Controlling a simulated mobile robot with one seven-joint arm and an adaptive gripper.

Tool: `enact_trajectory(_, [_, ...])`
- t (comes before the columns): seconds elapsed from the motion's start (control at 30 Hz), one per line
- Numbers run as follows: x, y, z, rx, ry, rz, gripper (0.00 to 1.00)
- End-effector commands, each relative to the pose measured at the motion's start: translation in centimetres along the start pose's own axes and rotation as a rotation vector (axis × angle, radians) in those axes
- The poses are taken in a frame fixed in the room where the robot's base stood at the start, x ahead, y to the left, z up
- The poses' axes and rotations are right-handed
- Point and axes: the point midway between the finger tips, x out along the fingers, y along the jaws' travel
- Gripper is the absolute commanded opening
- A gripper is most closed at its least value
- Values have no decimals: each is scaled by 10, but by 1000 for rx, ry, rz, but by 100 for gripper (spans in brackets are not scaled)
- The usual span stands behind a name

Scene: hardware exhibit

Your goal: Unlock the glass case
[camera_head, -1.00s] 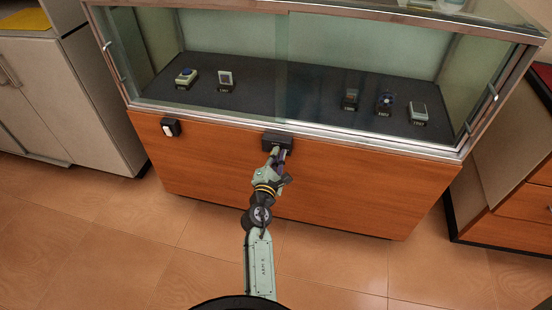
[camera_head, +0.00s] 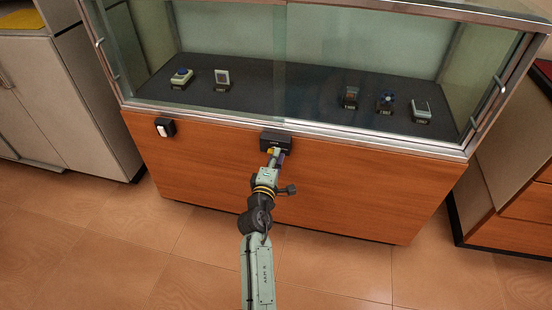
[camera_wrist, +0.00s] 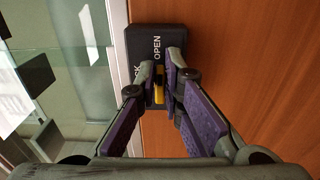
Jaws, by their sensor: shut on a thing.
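The glass case (camera_head: 360,40) has a clear glass front above an orange wood base. A small black lock box (camera_head: 276,140) is fixed to the top of that base, just below the metal rim. In the wrist view the lock box (camera_wrist: 165,40) bears the word OPEN and a partly hidden word ending in CK. My gripper (camera_head: 275,155) is at the front of the box. In the wrist view my gripper (camera_wrist: 166,88) is shut on a small yellow piece (camera_wrist: 159,85) at the box; the fingers hide most of it.
A black box with a white switch (camera_head: 165,128) is on the base to the left. Several small exhibits stand on the dark shelf (camera_head: 290,85) behind the glass. Cabinets flank the case at left (camera_head: 60,110) and right (camera_head: 500,200). The tiled floor in front is clear.

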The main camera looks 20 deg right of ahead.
Motion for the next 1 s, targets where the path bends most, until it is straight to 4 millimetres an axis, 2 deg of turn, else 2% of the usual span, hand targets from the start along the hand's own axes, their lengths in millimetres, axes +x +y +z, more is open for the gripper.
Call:
enact_trajectory(0.47, [0,-1,0,13,-1,-1,0])
enact_trajectory(0.5, [0,-1,0,12,-1,-1,11])
enact_trajectory(0.77, [0,0,0,11,0,-1,28])
enact_trajectory(1.0, [0,0,0,11,0,0,28])
